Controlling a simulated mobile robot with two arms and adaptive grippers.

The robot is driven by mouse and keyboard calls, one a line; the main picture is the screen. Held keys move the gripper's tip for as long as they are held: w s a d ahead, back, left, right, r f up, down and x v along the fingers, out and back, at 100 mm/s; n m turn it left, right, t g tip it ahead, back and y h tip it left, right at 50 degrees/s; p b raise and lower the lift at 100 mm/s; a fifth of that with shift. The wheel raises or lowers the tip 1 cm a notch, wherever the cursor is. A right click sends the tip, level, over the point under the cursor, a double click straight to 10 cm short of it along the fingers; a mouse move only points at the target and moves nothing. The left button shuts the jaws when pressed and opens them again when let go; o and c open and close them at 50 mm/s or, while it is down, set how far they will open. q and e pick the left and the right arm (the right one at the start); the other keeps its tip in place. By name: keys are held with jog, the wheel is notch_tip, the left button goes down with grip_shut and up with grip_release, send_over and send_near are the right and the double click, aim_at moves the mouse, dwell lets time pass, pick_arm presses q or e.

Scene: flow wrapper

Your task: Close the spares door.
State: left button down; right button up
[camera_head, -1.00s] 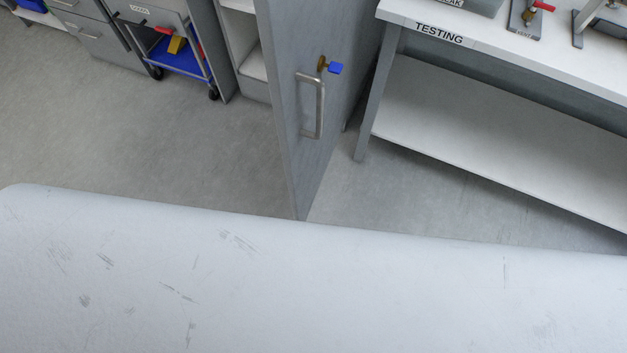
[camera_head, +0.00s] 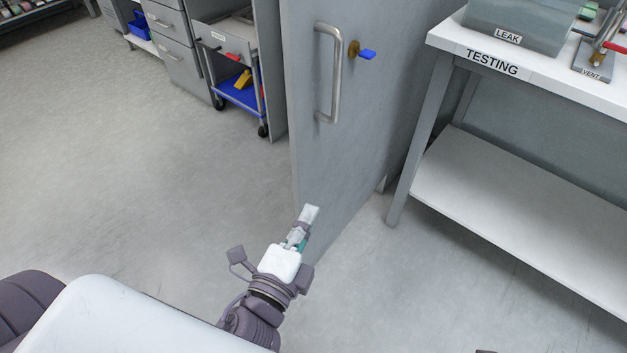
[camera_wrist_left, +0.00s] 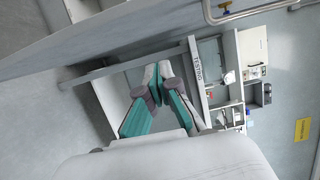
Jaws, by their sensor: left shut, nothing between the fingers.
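The spares door is a tall grey panel (camera_head: 345,165) standing open in the head view, between the wheeled cart and the testing bench. It carries a metal bar handle (camera_head: 328,72) and a blue key (camera_head: 367,54) in a brass lock. My left gripper (camera_head: 309,217) is shut and empty, in front of the door's lower part in the picture. I cannot tell whether it touches the door. In the left wrist view its teal and grey fingers (camera_wrist_left: 157,72) point toward the bench.
The testing bench (camera_head: 500,70) with its lower shelf (camera_head: 520,205) stands right of the door. The cart with a blue tray (camera_head: 243,97) and grey drawers (camera_head: 170,55) stand at the back left. The floor (camera_head: 130,190) left of the door is clear.

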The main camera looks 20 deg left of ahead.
aim_at(309, 170)
pick_arm(q)
jog(key=shift+w+a+p, duration=0.15)
jog(key=shift+w+a, duration=0.4)
jog(key=shift+w, duration=1.25)
jog(key=shift+w+a+p, duration=0.1)
jog(key=shift+w+a, duration=0.5)
jog(key=shift+w, duration=1.15)
jog(key=shift+w+a+p, duration=0.15)
jog(key=shift+w+a, duration=0.4)
jog(key=shift+w, duration=1.25)
jog(key=shift+a, duration=0.1)
